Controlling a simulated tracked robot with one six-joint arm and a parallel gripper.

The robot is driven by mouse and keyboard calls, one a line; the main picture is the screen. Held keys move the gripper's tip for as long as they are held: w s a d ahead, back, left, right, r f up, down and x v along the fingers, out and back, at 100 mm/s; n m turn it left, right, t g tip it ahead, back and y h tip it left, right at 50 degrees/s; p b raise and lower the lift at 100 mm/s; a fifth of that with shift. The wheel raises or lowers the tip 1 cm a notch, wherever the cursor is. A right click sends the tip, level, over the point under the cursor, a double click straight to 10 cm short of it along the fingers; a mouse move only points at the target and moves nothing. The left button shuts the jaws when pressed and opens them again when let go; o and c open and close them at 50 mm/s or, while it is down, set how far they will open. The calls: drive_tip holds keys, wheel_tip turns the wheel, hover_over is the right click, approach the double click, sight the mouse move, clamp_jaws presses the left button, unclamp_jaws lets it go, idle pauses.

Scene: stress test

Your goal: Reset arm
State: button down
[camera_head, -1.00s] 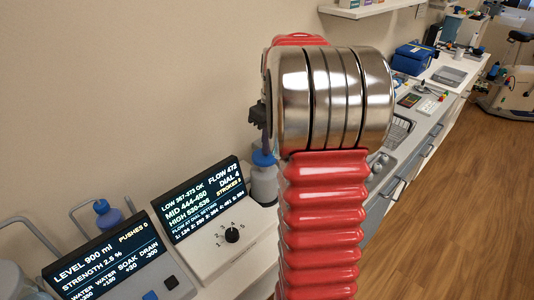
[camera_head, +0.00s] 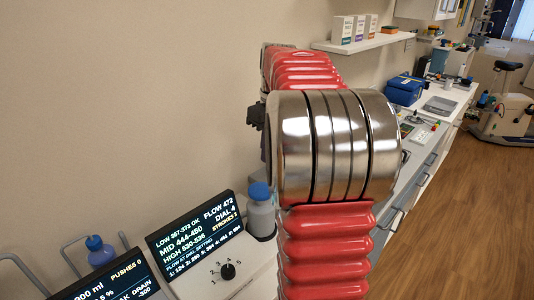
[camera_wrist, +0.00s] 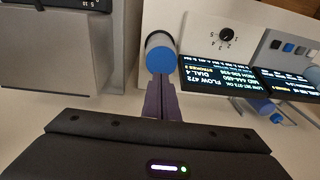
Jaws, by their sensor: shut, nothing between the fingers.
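My gripper (camera_wrist: 161,86) shows in the wrist view as two dark purple fingers pressed together with nothing between them. In the head view the bottle (camera_head: 262,217) stands upright just right of the flow screen, left of my red arm. The arm fills the middle of the head view, with its bright metal joint bent, and hides the fingers there.
The flow screen (camera_head: 195,235) reads FLOW 472, DIAL 4, above a black dial (camera_head: 228,271). A level screen (camera_head: 117,283) and another blue-capped bottle (camera_head: 99,250) stand left. A wall shelf (camera_head: 362,44) and a blue box (camera_head: 405,90) are beyond the arm. Open floor lies right.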

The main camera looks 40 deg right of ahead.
idle(0.7)
drive_tip(key=s+a+f+t, duration=0.1)
drive_tip(key=s+a, duration=0.4)
drive_tip(key=a, duration=0.6)
drive_tip(key=s+a+f+t, duration=0.2)
drive_tip(key=s+a, duration=0.3)
drive_tip(key=a, duration=0.5)
drive_tip(key=s+a+f+t, duration=0.1)
drive_tip(key=s+a, duration=0.4)
drive_tip(key=a, duration=0.6)
drive_tip(key=shift+s+a+f+t+h, duration=0.2)
drive_tip(key=shift+a+f+t+h, duration=0.1)
